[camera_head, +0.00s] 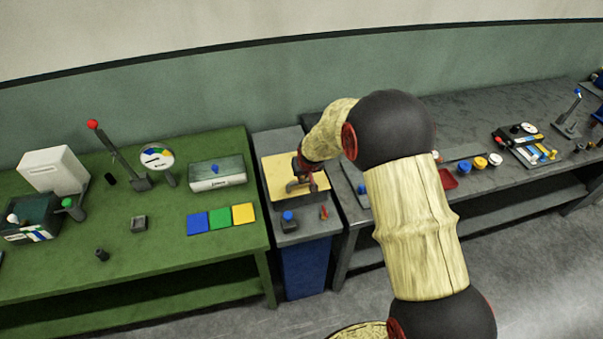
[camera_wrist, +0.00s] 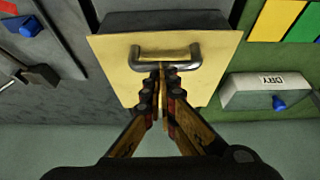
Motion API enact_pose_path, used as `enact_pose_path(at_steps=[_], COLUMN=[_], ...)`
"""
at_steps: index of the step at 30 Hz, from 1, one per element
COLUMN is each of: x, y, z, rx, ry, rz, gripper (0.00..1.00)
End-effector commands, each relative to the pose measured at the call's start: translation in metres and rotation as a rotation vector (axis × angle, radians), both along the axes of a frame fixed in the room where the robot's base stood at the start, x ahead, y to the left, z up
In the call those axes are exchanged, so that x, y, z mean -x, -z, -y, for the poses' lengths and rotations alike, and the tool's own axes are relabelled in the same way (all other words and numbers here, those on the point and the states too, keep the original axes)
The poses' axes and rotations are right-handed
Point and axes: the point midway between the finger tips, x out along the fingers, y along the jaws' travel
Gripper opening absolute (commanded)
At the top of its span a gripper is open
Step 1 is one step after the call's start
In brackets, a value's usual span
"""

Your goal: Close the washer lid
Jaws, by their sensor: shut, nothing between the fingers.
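The washer is a grey-topped unit with a blue front (camera_head: 305,268), between the green table and the grey bench. Its yellow lid (camera_head: 279,172) carries a metal bar handle and lies roughly flat over the top; I cannot tell if it is fully down. My gripper (camera_head: 300,183) is over the lid at the handle, pointing down. In the wrist view the yellow lid (camera_wrist: 115,72) and its handle (camera_wrist: 166,52) lie just ahead of my gripper (camera_wrist: 160,72). The fingers are shut together with nothing between them, at or very near the handle bar. Contact with it is unclear.
A blue knob (camera_head: 288,216) and a small red part (camera_head: 323,213) sit at the washer's front. The green table (camera_head: 170,248) on the left holds a red-tipped lever (camera_head: 116,150), a dial and coloured tiles. The grey bench (camera_head: 480,118) stands on the right, partly behind my arm.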

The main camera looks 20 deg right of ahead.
Motion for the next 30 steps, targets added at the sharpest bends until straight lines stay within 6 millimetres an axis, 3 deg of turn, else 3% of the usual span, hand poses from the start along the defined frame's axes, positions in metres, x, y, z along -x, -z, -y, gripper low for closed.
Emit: enact_pose_path(at_steps=[13,20,30], x=[-0.003,-0.011,0.029], y=[-0.01,-0.051,-0.102], z=[0.0,-0.001,-0.002], rx=[0.0,0.0,0.0], ry=[0.0,0.0,0.0], rz=[0.003,0.005,0.004], gripper=[0.0,0.0,0.0])
